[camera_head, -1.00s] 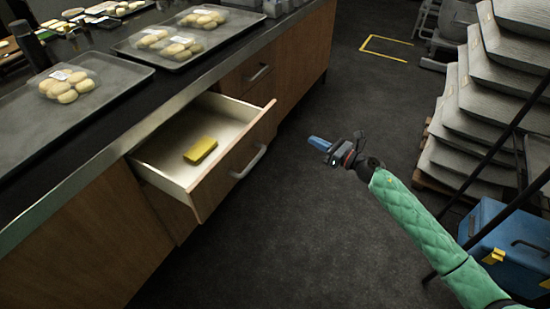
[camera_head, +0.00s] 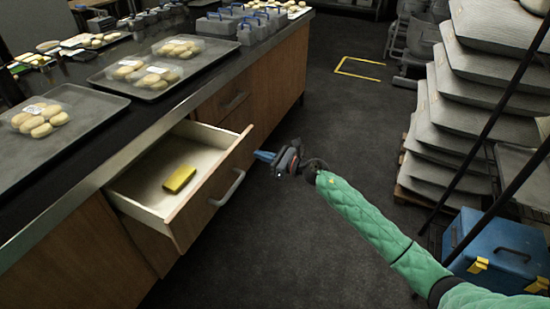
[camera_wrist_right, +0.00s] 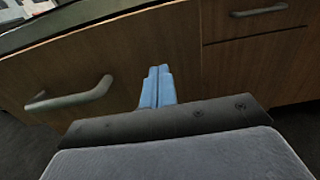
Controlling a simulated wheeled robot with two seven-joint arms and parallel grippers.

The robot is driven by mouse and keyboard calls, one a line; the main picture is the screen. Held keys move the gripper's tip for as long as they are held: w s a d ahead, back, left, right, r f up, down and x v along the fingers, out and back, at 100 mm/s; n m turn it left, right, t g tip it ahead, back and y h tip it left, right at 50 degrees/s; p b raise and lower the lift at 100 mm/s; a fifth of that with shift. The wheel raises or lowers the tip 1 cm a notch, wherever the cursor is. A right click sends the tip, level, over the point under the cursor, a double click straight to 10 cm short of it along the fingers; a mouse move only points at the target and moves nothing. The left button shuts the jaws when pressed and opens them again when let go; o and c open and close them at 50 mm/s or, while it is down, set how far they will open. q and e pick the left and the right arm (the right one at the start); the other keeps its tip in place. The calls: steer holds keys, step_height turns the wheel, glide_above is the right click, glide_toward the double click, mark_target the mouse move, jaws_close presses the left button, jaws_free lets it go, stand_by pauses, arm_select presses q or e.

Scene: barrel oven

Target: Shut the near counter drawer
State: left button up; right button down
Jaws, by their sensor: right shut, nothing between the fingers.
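The near counter drawer (camera_head: 212,196) stands pulled out from the counter, with a yellow block (camera_head: 179,179) lying inside it. Its grey bar handle (camera_head: 228,188) is on the wooden front. My right gripper (camera_head: 264,156) is shut and empty, just to the right of the drawer front's far end, and looks apart from it. In the right wrist view my blue fingertips (camera_wrist_right: 157,86) are together and point at the wooden drawer front (camera_wrist_right: 118,68). The handle (camera_wrist_right: 75,96) is left of them there. Whether they touch the wood is hard to tell. My left gripper is not in view.
The dark countertop (camera_head: 115,139) carries trays (camera_head: 75,128) of packed buns. A closed drawer (camera_head: 232,97) is farther along the counter. Stacked grey sacks (camera_head: 455,120) and a blue toolbox (camera_head: 490,250) stand at right. The dark floor between is clear.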

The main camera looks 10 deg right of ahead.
mark_target(247, 151)
steer(key=shift+x, duration=1.35)
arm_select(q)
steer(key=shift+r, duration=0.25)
arm_select(e)
steer(key=shift+a, duration=0.1)
steer(key=shift+w+a, duration=0.35)
steer(key=shift+a, duration=0.1)
arm_select(q)
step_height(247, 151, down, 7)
steer(key=b, duration=0.6)
arm_select(e)
steer(key=x, duration=2.4)
steer(key=shift+w+a, duration=0.15)
steer(key=shift+w+a+f, duration=0.1)
steer(key=shift+a, duration=0.1)
steer(key=shift+w+a+b, duration=0.2)
steer(key=shift+b, duration=0.1)
steer(key=shift+r, duration=0.3)
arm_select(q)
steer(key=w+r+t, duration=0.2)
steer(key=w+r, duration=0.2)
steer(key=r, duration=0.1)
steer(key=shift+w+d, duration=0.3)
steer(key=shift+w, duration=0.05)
arm_select(e)
steer(key=shift+r, duration=0.1)
